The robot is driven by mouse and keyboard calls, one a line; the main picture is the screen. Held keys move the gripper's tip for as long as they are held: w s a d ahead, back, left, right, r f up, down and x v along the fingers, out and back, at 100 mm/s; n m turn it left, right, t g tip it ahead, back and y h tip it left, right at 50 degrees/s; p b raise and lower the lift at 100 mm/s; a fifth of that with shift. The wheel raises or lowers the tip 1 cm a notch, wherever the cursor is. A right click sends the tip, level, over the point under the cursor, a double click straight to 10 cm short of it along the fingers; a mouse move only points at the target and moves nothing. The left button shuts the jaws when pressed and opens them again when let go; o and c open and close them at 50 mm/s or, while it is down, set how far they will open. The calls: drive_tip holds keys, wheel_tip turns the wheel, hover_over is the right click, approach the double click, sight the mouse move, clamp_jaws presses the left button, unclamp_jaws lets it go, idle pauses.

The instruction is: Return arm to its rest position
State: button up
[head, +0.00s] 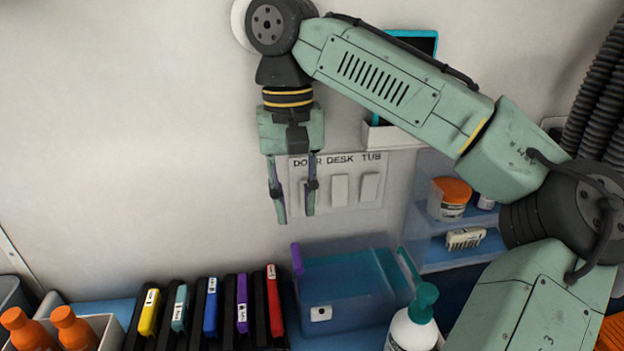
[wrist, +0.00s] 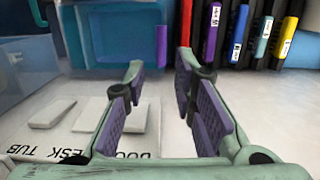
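My gripper (head: 292,204) hangs from my bent green arm, fingers pointing down, in front of the white wall. In the wrist view, my gripper (wrist: 168,95) has its purple-padded fingers spread apart with nothing between them. In the head view it is above the blue translucent bin and beside the switch panel (head: 338,182) labelled DOOR, DESK, TUB. It appears clear of the things below it.
A blue bin (head: 345,290) stands below. Orange bottles (head: 72,328) stand at far left. A teal-topped pump bottle (head: 412,325) stands in front. A shelf holds an orange-lidded jar (head: 449,198). The left wall is bare.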

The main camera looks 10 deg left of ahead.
sight(298, 256)
drive_tip(key=f, duration=0.8)
drive_tip(key=s+f, duration=0.1)
drive_tip(key=f, duration=0.4)
drive_tip(key=shift+d, duration=0.3)
drive_tip(key=shift+r, duration=0.35)
